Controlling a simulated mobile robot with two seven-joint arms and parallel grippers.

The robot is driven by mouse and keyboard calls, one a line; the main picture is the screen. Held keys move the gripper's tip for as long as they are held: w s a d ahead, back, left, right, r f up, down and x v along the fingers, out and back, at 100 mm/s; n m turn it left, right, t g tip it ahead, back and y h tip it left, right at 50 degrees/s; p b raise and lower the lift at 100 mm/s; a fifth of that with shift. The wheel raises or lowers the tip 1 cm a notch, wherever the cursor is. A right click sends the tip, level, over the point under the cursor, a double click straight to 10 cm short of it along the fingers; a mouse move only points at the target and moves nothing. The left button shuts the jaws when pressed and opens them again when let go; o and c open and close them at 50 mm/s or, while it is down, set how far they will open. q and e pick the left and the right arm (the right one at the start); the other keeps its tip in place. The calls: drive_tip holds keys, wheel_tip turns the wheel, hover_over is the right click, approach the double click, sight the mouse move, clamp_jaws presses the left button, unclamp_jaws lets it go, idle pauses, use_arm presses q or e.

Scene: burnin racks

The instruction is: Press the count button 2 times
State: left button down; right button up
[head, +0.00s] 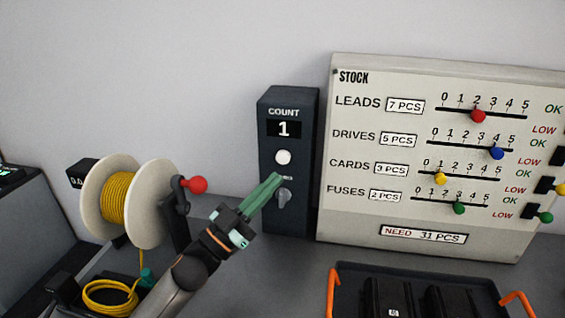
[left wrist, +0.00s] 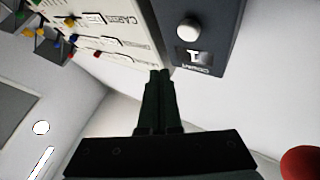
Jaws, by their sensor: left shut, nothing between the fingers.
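The count box (head: 288,108) is a dark upright box with a COUNT label and a display (head: 284,129) that reads 1. Its round white count button (head: 283,157) sits below the display, with a grey knob lower down. My left gripper (head: 277,178) is shut and empty, its green fingertips just below the button in the head view; whether they touch the box I cannot tell. In the left wrist view the box is upside down, with the button (left wrist: 188,29) and display (left wrist: 194,57) visible, and the shut fingers (left wrist: 158,75) stand apart from the button. My right gripper is not in view.
A STOCK board (head: 450,160) with coloured sliders stands right of the box. A spool of yellow cable (head: 117,197) with a red-knobbed crank (head: 195,185) is at the left. A dark tray (head: 345,273) with orange handles lies at the front right.

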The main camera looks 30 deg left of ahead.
sight(288, 157)
use_arm(q)
drive_tip(key=shift+w+a+b, duration=0.15)
drive_tip(key=shift+w+a, duration=0.05)
drive_tip(key=shift+w, duration=0.6)
drive_tip(key=shift+w+a+b, duration=0.1)
drive_tip(key=shift+w+a, duration=0.15)
drive_tip(key=shift+w, duration=0.55)
drive_tip(key=shift+w+a+b, duration=0.15)
drive_tip(key=shift+w+a, duration=0.05)
drive_tip(key=shift+w, duration=0.6)
drive_tip(key=shift+w+a, duration=0.1)
drive_tip(key=shift+w, duration=0.3)
drive_tip(key=shift+w+a, duration=0.1)
drive_tip(key=shift+w, duration=0.35)
idle(0.8)
drive_tip(key=shift+s+d+p, duration=0.2)
drive_tip(key=shift+s+p, duration=0.2)
drive_tip(key=shift+s, duration=0.5)
